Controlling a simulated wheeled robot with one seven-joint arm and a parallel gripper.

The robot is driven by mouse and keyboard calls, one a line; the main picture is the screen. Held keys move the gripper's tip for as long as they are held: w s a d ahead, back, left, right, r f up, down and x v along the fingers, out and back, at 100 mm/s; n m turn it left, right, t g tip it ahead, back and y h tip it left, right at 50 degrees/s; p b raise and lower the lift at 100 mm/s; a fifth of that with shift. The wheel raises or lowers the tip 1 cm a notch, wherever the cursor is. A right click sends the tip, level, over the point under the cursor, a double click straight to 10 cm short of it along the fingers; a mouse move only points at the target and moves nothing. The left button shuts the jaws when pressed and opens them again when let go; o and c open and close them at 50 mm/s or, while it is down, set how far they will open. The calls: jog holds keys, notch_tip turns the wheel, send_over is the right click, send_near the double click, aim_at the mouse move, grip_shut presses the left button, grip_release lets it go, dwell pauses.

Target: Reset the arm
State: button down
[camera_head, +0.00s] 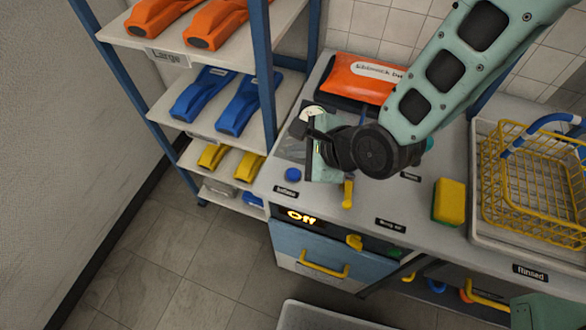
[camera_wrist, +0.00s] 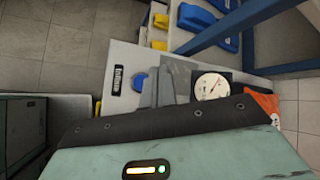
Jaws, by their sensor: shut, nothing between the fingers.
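My arm reaches in from the upper right in the head view, with its dark wrist joint over the left part of the bench (camera_head: 410,220). My gripper (camera_wrist: 168,82) shows as grey fingers in the wrist view, close together and empty. They are above the bench beside a round white gauge (camera_wrist: 211,87) and a blue button (camera_wrist: 138,82). In the head view the gauge (camera_head: 312,113) and the button (camera_head: 292,175) lie left of my wrist. My wrist hides part of the bench there.
A shelf (camera_head: 185,123) with orange, blue and yellow pieces stands left. An orange bag (camera_head: 362,77) lies behind my wrist. A yellow sponge (camera_head: 449,201) and a yellow wire basket (camera_head: 530,185) are right. A display reads "Off" (camera_head: 300,216) above a drawer (camera_head: 300,245).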

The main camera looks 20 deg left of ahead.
dwell(0.3)
jog(key=s+d+r+n+g+h, duration=0.1)
jog(key=s+d+r+n+h, duration=0.3)
jog(key=d+r+n, duration=0.3)
jog(key=s+d+r+n+g+h, duration=0.2)
jog(key=s+d+r+n, duration=0.5)
jog(key=d+n, duration=0.7)
jog(key=shift+d+r+g+h, duration=0.3)
jog(key=shift+d+r+h, duration=0.35)
jog(key=shift+d+h, duration=0.4)
jog(key=shift+d, duration=0.2)
dwell(0.5)
